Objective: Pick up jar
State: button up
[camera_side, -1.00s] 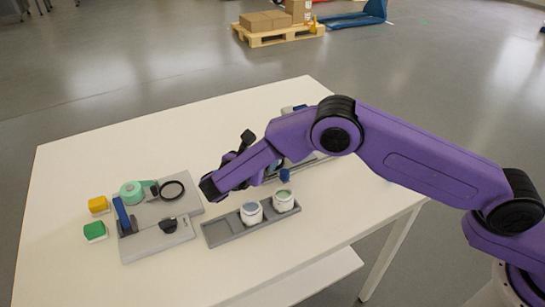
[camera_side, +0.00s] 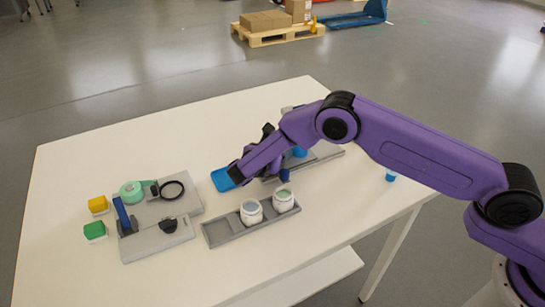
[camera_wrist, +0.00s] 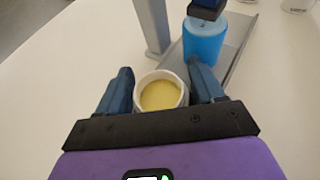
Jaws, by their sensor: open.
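A white jar with yellow content (camera_wrist: 160,95) is in the wrist view, between the two fingers of my gripper (camera_wrist: 160,70). The fingers are open, one on each side of the jar, and I cannot tell whether either touches it. In the side view, my wrist and gripper hang over the middle of the table, and this jar is hidden behind them.
A blue cylinder (camera_wrist: 204,40) stands close beyond the jar, beside a grey upright post (camera_wrist: 152,25). A blue flat piece (camera_side: 222,180) lies left of my gripper. Tape and tools lie on grey holders (camera_side: 150,243), beside yellow (camera_side: 98,204) and green (camera_side: 95,230) blocks. The front table is clear.

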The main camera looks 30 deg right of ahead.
jog(key=c, duration=0.8)
jog(key=shift+o, duration=0.2)
jog(key=shift+r, duration=0.1)
